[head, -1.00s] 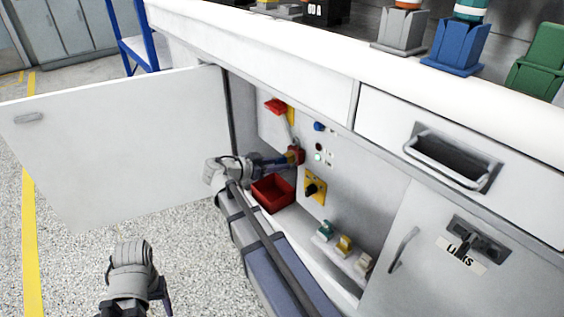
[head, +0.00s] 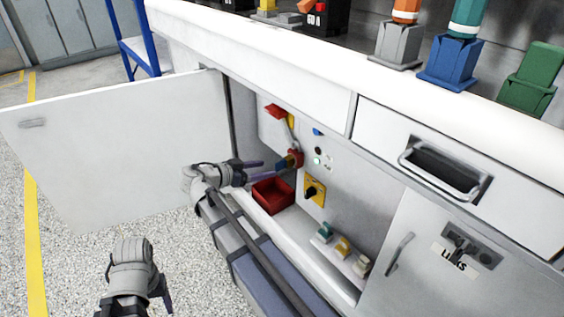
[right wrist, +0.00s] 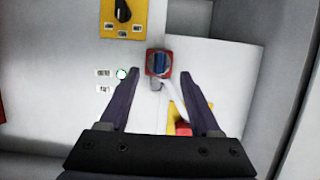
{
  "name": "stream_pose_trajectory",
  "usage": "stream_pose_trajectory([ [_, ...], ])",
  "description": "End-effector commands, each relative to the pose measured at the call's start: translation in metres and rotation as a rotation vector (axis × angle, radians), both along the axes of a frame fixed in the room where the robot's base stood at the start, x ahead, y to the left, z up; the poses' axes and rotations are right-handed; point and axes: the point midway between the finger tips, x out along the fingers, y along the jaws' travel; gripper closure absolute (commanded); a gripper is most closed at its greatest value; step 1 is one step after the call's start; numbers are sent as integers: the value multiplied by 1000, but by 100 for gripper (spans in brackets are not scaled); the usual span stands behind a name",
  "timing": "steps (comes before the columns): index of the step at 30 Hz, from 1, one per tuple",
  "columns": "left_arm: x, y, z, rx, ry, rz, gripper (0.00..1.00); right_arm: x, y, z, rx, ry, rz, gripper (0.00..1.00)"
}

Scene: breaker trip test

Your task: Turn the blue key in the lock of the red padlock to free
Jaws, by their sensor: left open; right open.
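The red padlock (head: 297,158) hangs on the panel inside the open cabinet. The blue key (head: 283,164) sticks out of its front. In the right wrist view the padlock (right wrist: 150,71) shows face on, with the blue key (right wrist: 160,62) in its middle. My right gripper (head: 259,168) is open and empty, a little in front of the key and apart from it. In the right wrist view its fingers (right wrist: 159,78) stand on either side below the padlock. My left gripper (head: 160,295) is open and empty, low at the left over the floor, its fingers partly hidden.
The open white door (head: 120,150) stands left. A red bin (head: 272,196) sits on the cabinet floor below the padlock. A red handle (head: 275,111) is above, a yellow plate with a black knob (head: 313,190) lower right. The counter edge (head: 270,55) overhangs.

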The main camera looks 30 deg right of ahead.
Motion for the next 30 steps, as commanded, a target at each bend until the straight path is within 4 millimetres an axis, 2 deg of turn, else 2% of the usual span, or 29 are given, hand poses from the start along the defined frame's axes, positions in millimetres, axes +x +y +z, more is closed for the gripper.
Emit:
stream_pose_trajectory([
  [6,0,0,4,0,0,0,36,-1,10,4,0,-1,1,36],
  [9,0,0,6,0,0,0,36,-1,11,6,3,-1,0,46],
  [12,0,0,19,0,1,-1,36,-1,13,15,19,1,0,55],
  [15,0,0,29,0,1,-2,36,-1,16,21,40,2,0,55],
  [19,0,0,24,0,1,-2,36,-1,15,15,44,3,-1,55],
  [23,0,0,18,0,1,-1,36,-1,5,9,44,3,-2,55],
  [30,0,0,4,0,0,0,36,2,-28,-5,43,3,-4,55],
])
